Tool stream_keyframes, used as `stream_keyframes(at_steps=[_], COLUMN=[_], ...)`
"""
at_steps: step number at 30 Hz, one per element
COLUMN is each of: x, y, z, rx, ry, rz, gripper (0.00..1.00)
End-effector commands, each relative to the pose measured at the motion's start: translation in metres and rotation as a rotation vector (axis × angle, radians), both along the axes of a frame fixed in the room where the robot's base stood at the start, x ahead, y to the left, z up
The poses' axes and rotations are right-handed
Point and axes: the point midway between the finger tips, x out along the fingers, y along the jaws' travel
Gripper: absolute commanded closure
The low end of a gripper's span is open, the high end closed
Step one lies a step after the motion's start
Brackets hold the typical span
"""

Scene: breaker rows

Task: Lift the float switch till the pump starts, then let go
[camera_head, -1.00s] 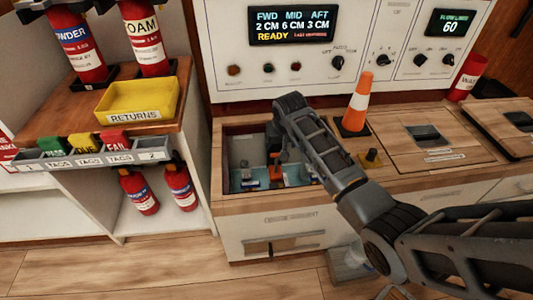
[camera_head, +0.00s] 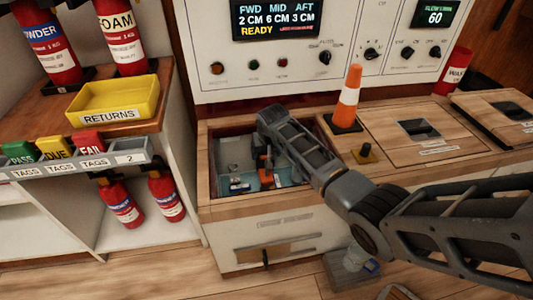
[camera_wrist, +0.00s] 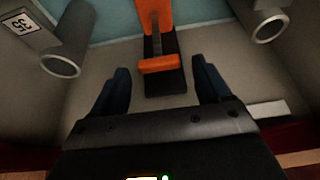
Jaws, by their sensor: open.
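In the wrist view, the float switch is an orange lever (camera_wrist: 158,63) with a cross-piece at its near end, over a narrow black base. My gripper (camera_wrist: 162,85) is open, with one dark finger on each side of the cross-piece and clear gaps between. In the head view, my arm reaches down into the open bilge compartment (camera_head: 205,165), and some orange of the switch (camera_head: 265,180) shows beside my wrist. My fingertips are hidden there. The panel display (camera_head: 278,18) reads FWD 2 CM, MID 6 CM, AFT 3 CM and READY.
Grey pipe ends (camera_wrist: 60,64) and (camera_wrist: 268,28) stand on both sides of the lever. An orange cone (camera_head: 347,98) and a small knob (camera_head: 365,153) are right of the opening. A shelf with a yellow returns tray (camera_head: 112,98) is at the left.

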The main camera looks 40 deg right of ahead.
Motion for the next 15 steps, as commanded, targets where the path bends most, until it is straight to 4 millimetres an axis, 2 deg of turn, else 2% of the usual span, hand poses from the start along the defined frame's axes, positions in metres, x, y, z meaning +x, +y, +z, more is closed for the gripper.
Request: stream_keyframes(at_steps=[2, 15], x=[0.0, -0.0002], y=[0.0001, 0.0003], z=[0.0003, 0.0002], rx=[0.0, 0.0], ry=[0.0, 0.0], rz=[0.0, 0.0], gripper=[0.23, 0.65])
